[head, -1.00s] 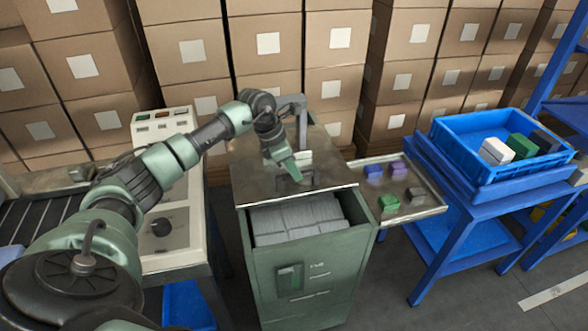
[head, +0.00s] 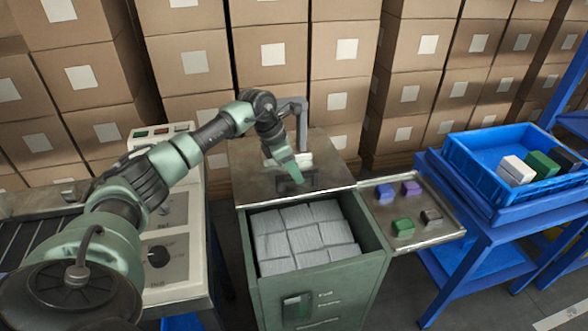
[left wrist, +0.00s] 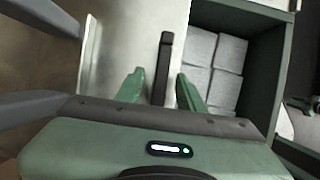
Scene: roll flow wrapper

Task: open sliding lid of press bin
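The green press bin (head: 345,285) stands in the middle of the head view. Its flat metal sliding lid (head: 250,182) covers the back part and the front part is uncovered. Grey packs (head: 302,238) in rows show through the opening. A dark bar handle (left wrist: 163,65) stands on the lid. My left gripper (head: 293,174) is over the lid at the handle. In the left wrist view its two green fingers (left wrist: 160,90) are apart, one on each side of the handle, with visible gaps. Whether they touch it lower down I cannot tell. My right gripper is not in view.
A metal side tray (head: 440,222) with small coloured blocks sits right of the bin. A blue crate (head: 470,168) with blocks stands on a blue table further right. A control panel (head: 178,205) is at the left. Stacked cartons (head: 270,55) fill the back.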

